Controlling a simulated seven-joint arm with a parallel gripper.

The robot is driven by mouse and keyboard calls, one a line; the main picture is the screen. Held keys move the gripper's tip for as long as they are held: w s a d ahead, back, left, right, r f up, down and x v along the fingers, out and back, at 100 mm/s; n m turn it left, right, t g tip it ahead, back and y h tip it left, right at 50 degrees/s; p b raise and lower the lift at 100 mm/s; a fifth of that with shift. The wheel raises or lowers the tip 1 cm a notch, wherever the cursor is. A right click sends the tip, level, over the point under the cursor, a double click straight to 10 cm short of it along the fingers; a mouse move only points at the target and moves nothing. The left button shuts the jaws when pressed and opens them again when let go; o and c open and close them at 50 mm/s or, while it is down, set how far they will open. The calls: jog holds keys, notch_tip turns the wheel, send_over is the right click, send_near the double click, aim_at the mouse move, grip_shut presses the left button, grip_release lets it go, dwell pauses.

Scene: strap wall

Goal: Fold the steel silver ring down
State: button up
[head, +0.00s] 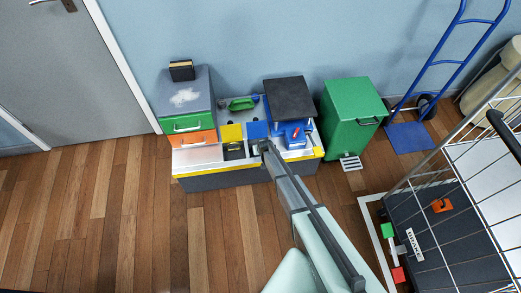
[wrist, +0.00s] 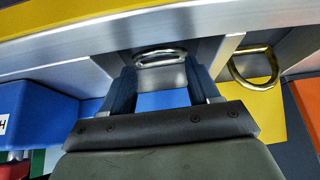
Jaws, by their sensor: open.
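The steel silver ring (wrist: 160,56) shows in the wrist view at top centre, against a small grey metal plate. It looks like a flattened loop there, seen close to edge-on. My gripper (wrist: 160,78) is open, with one dark blue finger on each side of the ring. I see a gap between the fingers and no clear contact with the ring. In the head view my gripper (head: 263,147) is over the front of the low bench, by the blue panel (head: 257,130). The silver ring cannot be made out there.
A brass-coloured ring (wrist: 255,68) is to the right in the wrist view, by a yellow panel (wrist: 258,103). A blue block (wrist: 35,112) is at left. The wooden floor in front is clear.

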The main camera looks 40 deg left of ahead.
jog(key=shift+d+r, duration=0.1)
jog(key=shift+r, duration=0.05)
jog(key=v, duration=1.3)
jog(key=shift+s+d+r, duration=0.1)
jog(key=shift+s+r, duration=0.1)
jog(key=shift+r, duration=0.05)
jog(key=s+d+g+h, duration=0.45)
jog(key=s+d, duration=0.75)
jog(key=d, duration=0.3)
jog(key=shift+s+d+r+m+g, duration=0.15)
jog(key=shift+s+d+m+g, duration=2)
jog(key=shift+d, duration=4.9)
jog(key=shift+s+d+r+m+t, duration=0.15)
jog(key=shift+s+d+m, duration=0.9)
jog(key=shift+s+d, duration=4.4)
jog(key=shift+s+d+r+m+g, duration=0.2)
jog(key=shift+s+d+m+g, duration=1.2)
jog(key=shift+d, duration=7.3)
